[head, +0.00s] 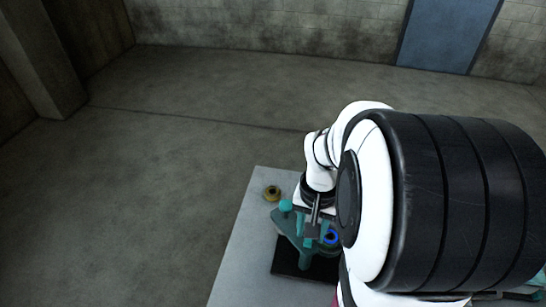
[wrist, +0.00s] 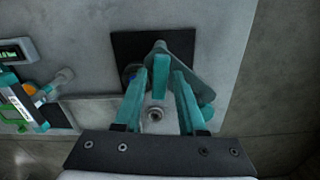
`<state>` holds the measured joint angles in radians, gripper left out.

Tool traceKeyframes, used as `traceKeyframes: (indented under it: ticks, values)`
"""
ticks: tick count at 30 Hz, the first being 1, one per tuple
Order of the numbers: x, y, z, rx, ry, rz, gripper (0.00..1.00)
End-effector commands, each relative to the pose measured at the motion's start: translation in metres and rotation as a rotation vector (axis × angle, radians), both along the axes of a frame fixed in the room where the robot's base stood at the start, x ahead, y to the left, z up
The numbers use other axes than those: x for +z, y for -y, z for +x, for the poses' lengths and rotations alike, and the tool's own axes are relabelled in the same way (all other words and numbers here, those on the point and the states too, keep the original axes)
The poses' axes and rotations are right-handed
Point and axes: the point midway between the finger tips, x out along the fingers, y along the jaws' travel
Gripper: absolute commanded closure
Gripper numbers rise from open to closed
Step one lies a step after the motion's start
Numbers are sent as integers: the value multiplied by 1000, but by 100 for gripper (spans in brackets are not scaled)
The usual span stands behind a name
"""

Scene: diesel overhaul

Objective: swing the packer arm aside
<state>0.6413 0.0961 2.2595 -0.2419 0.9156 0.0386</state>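The packer arm (wrist: 182,58) is a grey-teal plate over a black square base (wrist: 126,45). It also shows in the head view (head: 288,228), with a round teal knob (head: 285,205) at its upper left end. A teal upright post (wrist: 161,75) stands between my fingers in the wrist view. My gripper (wrist: 160,80) is open, with a teal finger on each side of that post and visible gaps. In the head view my gripper (head: 312,222) is over the fixture, partly hidden by my own arm. A blue ring (head: 331,237) sits to the right of the packer arm.
In the wrist view, a device with a green-lit display (wrist: 12,54) and other teal parts (wrist: 30,105) lie at the left. The table left of the fixture is clear in the head view.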

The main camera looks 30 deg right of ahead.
Motion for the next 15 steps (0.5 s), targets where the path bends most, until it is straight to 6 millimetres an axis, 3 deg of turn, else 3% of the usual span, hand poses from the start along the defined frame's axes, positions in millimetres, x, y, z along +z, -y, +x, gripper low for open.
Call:
traceKeyframes:
  ticks: [10, 15]
  values:
    - [2, 0, 0, -1, 0, 0, 48]
    - [27, 0, 1, -1, 4, -3, 48]
